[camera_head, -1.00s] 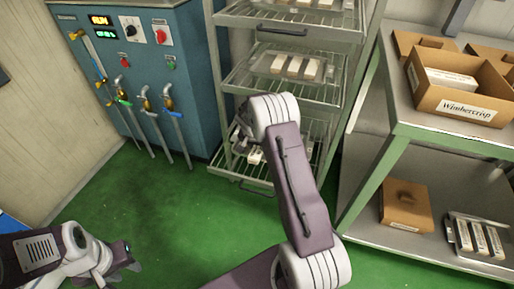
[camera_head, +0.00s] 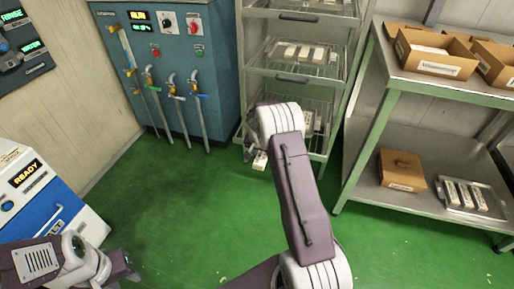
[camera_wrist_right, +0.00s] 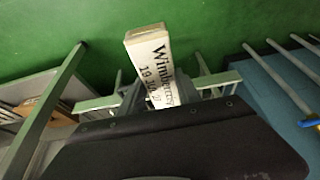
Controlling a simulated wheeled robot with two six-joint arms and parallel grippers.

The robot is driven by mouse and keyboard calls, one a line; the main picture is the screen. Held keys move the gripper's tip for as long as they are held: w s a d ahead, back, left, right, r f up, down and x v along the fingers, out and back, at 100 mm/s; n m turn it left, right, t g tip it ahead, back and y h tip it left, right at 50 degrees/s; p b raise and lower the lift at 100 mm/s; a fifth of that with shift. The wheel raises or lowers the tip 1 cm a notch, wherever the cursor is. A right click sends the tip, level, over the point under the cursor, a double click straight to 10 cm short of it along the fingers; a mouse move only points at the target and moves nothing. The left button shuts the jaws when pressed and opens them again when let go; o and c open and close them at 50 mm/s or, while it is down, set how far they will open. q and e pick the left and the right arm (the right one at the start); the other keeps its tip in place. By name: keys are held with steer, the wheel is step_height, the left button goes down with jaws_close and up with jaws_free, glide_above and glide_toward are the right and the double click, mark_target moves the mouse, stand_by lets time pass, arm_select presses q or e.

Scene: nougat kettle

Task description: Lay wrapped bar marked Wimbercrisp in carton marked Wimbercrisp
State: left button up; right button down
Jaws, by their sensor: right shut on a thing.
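The wrapped bar (camera_wrist_right: 150,65) is pale, and its visible lettering begins "Wimber", with a date line beside it. The rest of the name is hidden by the gripper. My right gripper (camera_wrist_right: 155,95) is shut on it. In the head view the bar (camera_head: 260,160) shows just in front of the rack's low shelf, mostly behind my right arm. The Wimbercrisp carton (camera_head: 431,67) stands open on the right table's top; its label is too small to read now but legible in the earlier frame. My left gripper (camera_head: 130,270) is low at left, apart from everything; its jaws are unclear.
The wire rack (camera_head: 293,79) holds more bars on its middle shelf. Another open carton (camera_head: 492,68) stands beside the Wimbercrisp carton. A closed brown box (camera_head: 402,171) and a tray of bars (camera_head: 473,210) are on the table's lower shelf. Green floor (camera_head: 180,215) is clear.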

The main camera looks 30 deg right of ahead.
steer(key=shift+w+a, duration=0.2)
steer(key=w+a+r+n, duration=0.1)
steer(key=w+a+r, duration=0.2)
steer(key=a+r, duration=0.35)
steer(key=s+a+r+n+y, duration=0.15)
steer(key=s+a+r, duration=0.25)
steer(key=a+r, duration=0.55)
steer(key=s+a+n+t, duration=0.1)
steer(key=s+a+n, duration=0.15)
steer(key=s, duration=1.05)
step_height(320, 180, up, 26)
steer(key=s+n+y+p, duration=0.1)
steer(key=n+p, duration=0.3)
steer(key=p, duration=2.9)
steer(key=shift+r+y, duration=0.15)
steer(key=shift+y, duration=0.3)
steer(key=shift+s, duration=0.1)
